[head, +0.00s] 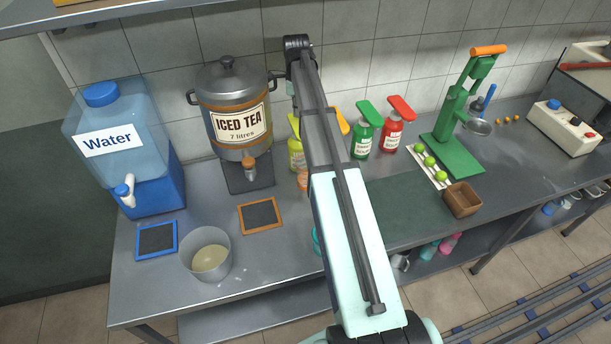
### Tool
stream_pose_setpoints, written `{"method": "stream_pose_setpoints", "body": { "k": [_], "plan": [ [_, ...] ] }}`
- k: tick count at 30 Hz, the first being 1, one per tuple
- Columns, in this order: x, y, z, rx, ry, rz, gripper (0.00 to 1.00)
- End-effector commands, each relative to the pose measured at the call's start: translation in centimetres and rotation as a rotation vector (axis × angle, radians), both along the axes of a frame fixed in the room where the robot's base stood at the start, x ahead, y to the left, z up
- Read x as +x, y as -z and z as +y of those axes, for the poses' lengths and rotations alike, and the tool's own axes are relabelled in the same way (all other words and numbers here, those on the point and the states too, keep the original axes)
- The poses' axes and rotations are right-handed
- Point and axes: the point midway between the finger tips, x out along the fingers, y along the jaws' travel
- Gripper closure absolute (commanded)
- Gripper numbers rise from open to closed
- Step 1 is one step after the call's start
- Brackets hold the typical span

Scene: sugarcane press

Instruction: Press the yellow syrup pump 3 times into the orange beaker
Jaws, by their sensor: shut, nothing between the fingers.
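A yellow syrup bottle (296,154) stands on the steel counter just right of the iced tea urn. Its yellow pump head (293,125) shows only in part, because my arm crosses in front of it. A small orange item (303,181) shows at the foot of the yellow bottle, left of my arm. It may be the orange beaker, but most of it is hidden. My gripper is hidden behind my arm, so its place relative to the pump does not show.
An orange pump head (343,121), a green pump bottle (363,138) and a red one (393,130) stand right of my arm. The iced tea urn (235,95), water dispenser (110,140), grey pot (190,256) and green press (455,145) occupy the counter (180,318).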

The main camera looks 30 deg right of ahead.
Motion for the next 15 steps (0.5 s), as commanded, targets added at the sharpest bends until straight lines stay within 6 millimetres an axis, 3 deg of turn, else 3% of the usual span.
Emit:
{"method": "stream_pose_setpoints", "body": {
  "k": [15],
  "plan": [
    [0.0,1.0,0.0,0.0,0.0,0.0,1.0]
  ]
}}
